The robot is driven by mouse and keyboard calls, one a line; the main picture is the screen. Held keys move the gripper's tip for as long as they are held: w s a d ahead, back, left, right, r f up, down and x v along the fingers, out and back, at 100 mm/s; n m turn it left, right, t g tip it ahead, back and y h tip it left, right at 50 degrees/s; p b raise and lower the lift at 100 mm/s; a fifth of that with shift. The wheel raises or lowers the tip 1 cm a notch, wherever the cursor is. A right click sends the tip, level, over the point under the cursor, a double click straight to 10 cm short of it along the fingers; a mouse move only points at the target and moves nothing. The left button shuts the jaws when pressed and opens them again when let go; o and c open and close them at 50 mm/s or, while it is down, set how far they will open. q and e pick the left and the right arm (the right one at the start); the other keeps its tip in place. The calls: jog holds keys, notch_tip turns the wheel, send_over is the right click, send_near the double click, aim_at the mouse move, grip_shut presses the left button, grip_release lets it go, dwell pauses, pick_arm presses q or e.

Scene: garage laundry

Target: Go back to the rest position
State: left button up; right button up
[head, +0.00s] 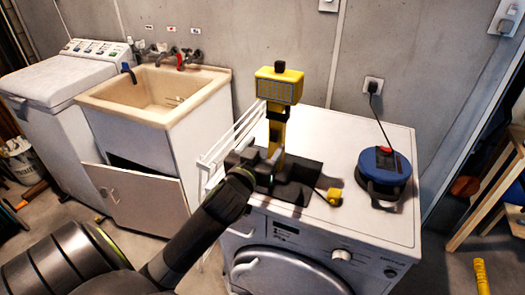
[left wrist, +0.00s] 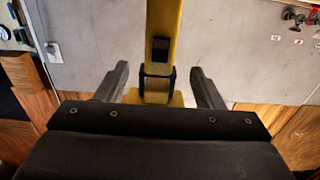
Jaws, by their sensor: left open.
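My left gripper (head: 262,160) is over the left part of the washing machine top, its arm reaching up from the lower left. In the left wrist view its two fingers (left wrist: 162,88) are spread open and hold nothing. A yellow work light (head: 279,88) with a black-jointed post stands just by the gripper. In the left wrist view the yellow post (left wrist: 163,25) appears between the fingers, with a gap on each side. I cannot tell whether it is between the tips or beyond them. My right gripper is not in view.
The white washing machine (head: 340,150) carries a blue round case (head: 384,172) at right and a small yellow item (head: 333,196) near the middle. A white rack (head: 228,138) stands at its left. A beige sink (head: 155,95) is farther left. Open floor lies in front of the sink.

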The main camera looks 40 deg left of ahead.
pick_arm(q)
jog(key=shift+s+d, duration=0.1)
jog(key=shift+s, duration=0.3)
jog(key=s+f+g, duration=0.1)
jog(key=f, duration=0.1)
jog(key=s+f+g, duration=0.1)
jog(key=f, duration=0.1)
jog(key=s+f+g, duration=0.1)
jog(key=f, duration=0.1)
jog(key=shift+s+a+f, duration=0.2)
jog(key=shift+s+f, duration=0.05)
jog(key=shift+s, duration=0.1)
jog(key=s+d+f+m+g+h, duration=0.1)
jog(key=s+d+f+g, duration=0.1)
jog(key=s+f+g, duration=0.65)
jog(key=s+d+f+m+g+h, duration=0.1)
jog(key=s+d+f+g, duration=0.2)
jog(key=s+f, duration=0.9)
jog(key=s+a+f, duration=0.1)
jog(key=s+f, duration=0.1)
jog(key=f, duration=0.9)
jog(key=s+a+f, duration=0.1)
jog(key=s+f, duration=0.1)
jog(key=f, duration=0.9)
jog(key=s+d+f+g+h, duration=0.1)
jog(key=s+f+g, duration=0.1)
jog(key=s+f, duration=1.2)
jog(key=shift+s+d+f, duration=0.15)
jog(key=shift+s+d, duration=0.15)
